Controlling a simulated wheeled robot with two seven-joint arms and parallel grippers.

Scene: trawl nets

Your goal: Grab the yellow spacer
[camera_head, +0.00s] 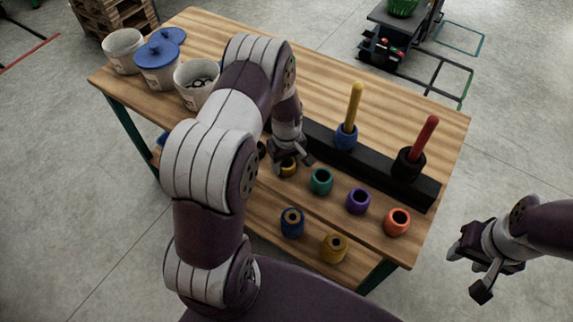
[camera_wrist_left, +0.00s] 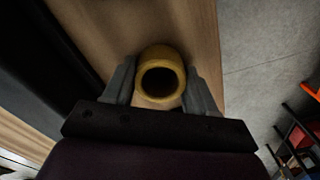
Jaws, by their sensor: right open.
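A yellow spacer (camera_head: 287,170) is partly hidden under my left gripper (camera_head: 291,157) at the table's middle. In the left wrist view the hollow yellow spacer (camera_wrist_left: 161,72) lies between the two fingers of my left gripper (camera_wrist_left: 162,82). The fingers are very close to both its sides; I cannot tell whether they press on it. A second, mustard-yellow ring-shaped piece (camera_head: 333,248) with a brownish top stands near the front edge. My right gripper (camera_head: 472,266) is open and empty, off the table's right side.
Green (camera_head: 321,181), purple (camera_head: 358,201), orange (camera_head: 397,221) and blue (camera_head: 292,222) spacers stand close by. A black bar (camera_head: 370,166) behind them carries a yellow rod (camera_head: 353,105) and a red rod (camera_head: 425,140). White buckets (camera_head: 123,50) stand at the far left.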

